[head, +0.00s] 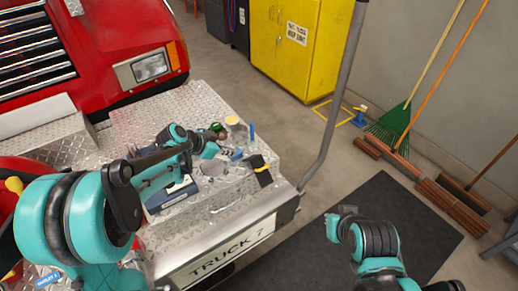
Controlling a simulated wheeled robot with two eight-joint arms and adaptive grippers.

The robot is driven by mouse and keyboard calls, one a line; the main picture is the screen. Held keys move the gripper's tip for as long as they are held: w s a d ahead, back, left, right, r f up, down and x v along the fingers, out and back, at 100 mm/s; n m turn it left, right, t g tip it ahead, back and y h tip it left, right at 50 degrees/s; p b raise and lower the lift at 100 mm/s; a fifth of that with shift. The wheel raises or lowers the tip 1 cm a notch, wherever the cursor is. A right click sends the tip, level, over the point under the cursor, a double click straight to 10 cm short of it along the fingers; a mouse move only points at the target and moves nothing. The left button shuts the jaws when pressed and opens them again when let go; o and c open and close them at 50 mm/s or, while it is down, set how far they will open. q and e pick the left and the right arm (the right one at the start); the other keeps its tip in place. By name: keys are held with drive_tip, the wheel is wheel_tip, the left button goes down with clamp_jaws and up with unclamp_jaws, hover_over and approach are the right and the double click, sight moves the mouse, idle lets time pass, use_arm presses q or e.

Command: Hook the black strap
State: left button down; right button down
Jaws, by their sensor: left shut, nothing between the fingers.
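A small black item (258,162) with a yellow band lies at the right end of the truck's metal bumper (210,222). It may be the black strap, but it is too small to be sure. No hook can be made out clearly. My left gripper (212,148) is over the bumper deck, to the left of the black item and apart from it. It is shut and empty. My right arm (375,240) is at the lower right over the dark mat. The state of its gripper (341,214) does not show clearly.
Near my left gripper are a tan round item (232,121), a blue upright piece (251,132) and a dark blue box (170,193). A grey pole (342,92) rises at the bumper's right corner. A yellow cabinet (297,45) and brooms stand behind. The floor mat (410,220) is clear.

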use_arm(q)
drive_tip(key=s+d+r+g+h, duration=0.1)
drive_tip(key=s+d+r+h, duration=0.1)
drive_tip(key=s+d, duration=0.15)
drive_tip(key=b, duration=0.2)
hover_over(267, 185)
drive_tip(key=w+a, duration=0.2)
drive_tip(key=a, duration=0.1)
drive_tip(key=f, duration=0.6)
drive_tip(key=shift+s+a+f, duration=0.1)
drive_tip(key=shift+s+f, duration=0.1)
drive_tip(key=shift+f, duration=0.15)
wheel_tip(267, 185, down, 2)
drive_tip(key=shift+s+f+b, duration=0.1)
drive_tip(key=shift+f+b, duration=0.05)
drive_tip(key=shift+b, duration=0.15)
drive_tip(key=shift+f, duration=0.55)
drive_tip(key=shift+s+f, duration=0.1)
